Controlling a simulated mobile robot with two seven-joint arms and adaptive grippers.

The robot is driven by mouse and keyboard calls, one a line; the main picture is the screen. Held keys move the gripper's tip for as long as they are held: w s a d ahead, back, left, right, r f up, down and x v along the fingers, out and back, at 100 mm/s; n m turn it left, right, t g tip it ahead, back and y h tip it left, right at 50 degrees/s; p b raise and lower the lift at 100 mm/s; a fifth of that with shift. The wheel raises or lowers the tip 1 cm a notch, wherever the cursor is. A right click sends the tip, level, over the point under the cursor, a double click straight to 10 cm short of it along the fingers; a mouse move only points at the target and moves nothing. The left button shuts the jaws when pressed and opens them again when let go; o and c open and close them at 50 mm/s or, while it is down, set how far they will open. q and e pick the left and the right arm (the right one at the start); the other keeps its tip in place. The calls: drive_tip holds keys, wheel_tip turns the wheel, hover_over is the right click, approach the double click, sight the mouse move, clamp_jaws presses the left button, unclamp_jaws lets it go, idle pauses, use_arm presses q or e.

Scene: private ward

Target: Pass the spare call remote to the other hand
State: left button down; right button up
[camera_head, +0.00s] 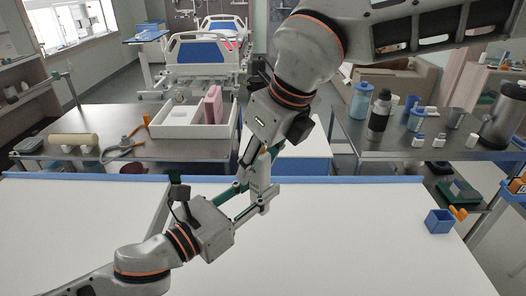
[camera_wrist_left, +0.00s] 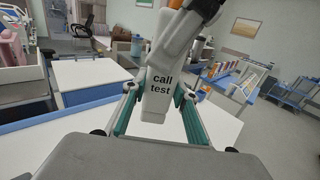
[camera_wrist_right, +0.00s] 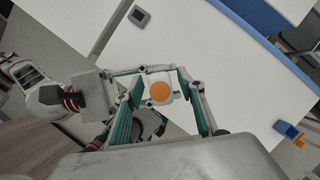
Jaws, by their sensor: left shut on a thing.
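The call remote (camera_head: 260,172) is white and stands roughly upright above the white table. My left gripper (camera_head: 256,198) is shut on its lower part. In the left wrist view the remote (camera_wrist_left: 158,85) shows the words "call test" between the fingers. My right gripper (camera_head: 257,154) points down from above at the remote's upper end. In the right wrist view the remote (camera_wrist_right: 160,76) is seen end-on with an orange round button, between the right fingers, which look open on both sides of it. Whether they touch it is unclear.
The white table (camera_head: 345,240) is largely bare. A blue box (camera_head: 439,222) with an orange item sits at its right. A small grey device (camera_wrist_right: 139,17) lies on it in the right wrist view. Behind are a white tray (camera_head: 160,131) and a metal counter (camera_head: 350,128) with bottles.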

drive_tip(key=shift+f, duration=0.2)
drive_tip(key=shift+a, duration=0.1)
clamp_jaws()
use_arm(q)
drive_tip(key=c, duration=1.5)
unclamp_jaws()
